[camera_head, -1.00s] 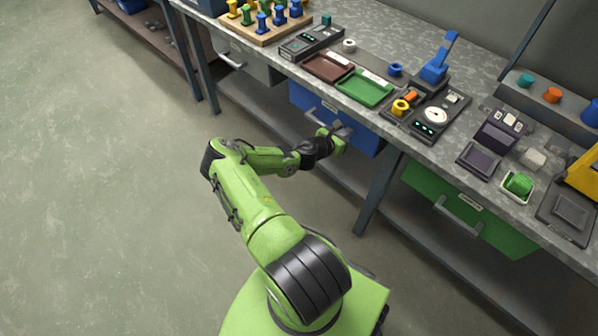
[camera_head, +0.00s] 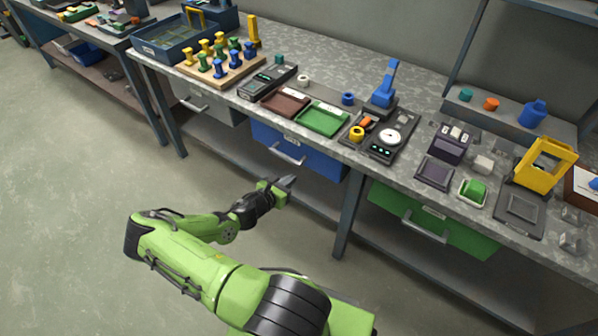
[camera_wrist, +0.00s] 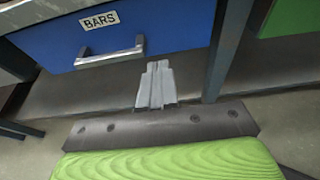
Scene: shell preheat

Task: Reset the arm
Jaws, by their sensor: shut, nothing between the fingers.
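My gripper (camera_head: 287,183) is at the end of my green arm, in front of the bench and below its top. In the wrist view my gripper (camera_wrist: 157,68) shows its two grey fingers together, with nothing between them. The blue drawer (camera_head: 265,139) is behind it, with a metal handle (camera_head: 287,157). In the wrist view the blue drawer (camera_wrist: 180,25) carries a BARS label, and its handle (camera_wrist: 110,56) is left of the fingers, apart from them.
A bench leg (camera_head: 347,215) stands right of my gripper, with a green drawer (camera_head: 460,233) beyond it. A lower shelf (camera_head: 215,148) runs under the bench. The bench top holds a peg board (camera_head: 245,73), a brown tray (camera_head: 285,102) and a green tray (camera_head: 322,119). The floor at left is clear.

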